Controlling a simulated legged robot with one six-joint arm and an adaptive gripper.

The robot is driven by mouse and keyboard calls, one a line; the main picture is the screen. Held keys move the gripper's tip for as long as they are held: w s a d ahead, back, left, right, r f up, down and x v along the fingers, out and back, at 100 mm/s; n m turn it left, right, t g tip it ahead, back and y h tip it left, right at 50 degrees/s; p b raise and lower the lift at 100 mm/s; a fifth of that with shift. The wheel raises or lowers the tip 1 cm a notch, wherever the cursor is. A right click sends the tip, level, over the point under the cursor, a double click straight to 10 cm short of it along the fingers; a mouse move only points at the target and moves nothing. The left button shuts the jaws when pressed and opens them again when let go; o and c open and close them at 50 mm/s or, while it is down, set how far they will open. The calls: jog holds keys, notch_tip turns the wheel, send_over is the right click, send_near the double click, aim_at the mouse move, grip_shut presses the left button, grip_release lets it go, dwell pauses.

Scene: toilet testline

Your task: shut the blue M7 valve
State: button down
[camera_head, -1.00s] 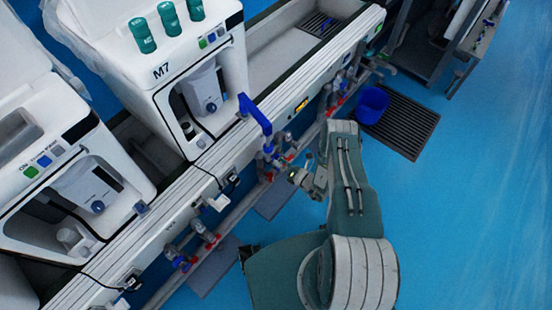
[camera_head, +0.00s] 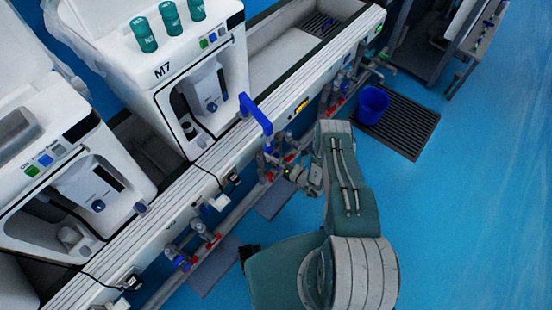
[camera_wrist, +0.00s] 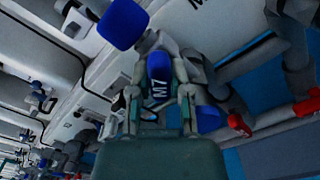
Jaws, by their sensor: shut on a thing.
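The blue M7 valve handle (camera_wrist: 158,80) shows in the wrist view with white "M7" lettering. It lies between the two fingers of my gripper (camera_wrist: 160,100), which are shut on it. In the head view my gripper (camera_head: 292,174) is at the pipes below the M7 machine (camera_head: 165,72). The handle is too small and too covered there to make out its angle.
Red-handled valves (camera_head: 206,237) sit along the lower pipe. A blue bucket (camera_head: 371,105) stands on a dark floor grate (camera_head: 408,125). The blue floor (camera_head: 460,220) at right is clear.

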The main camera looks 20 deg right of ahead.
jog(key=shift+m, duration=0.3)
jog(key=m, duration=0.4)
jog(key=shift+m, duration=2.5)
jog(key=c, duration=0.6)
grip_release()
jog(key=shift+d, duration=0.1)
jog(key=shift+o, duration=0.2)
jog(key=v, duration=1.2)
jog(key=shift+w, duration=0.15)
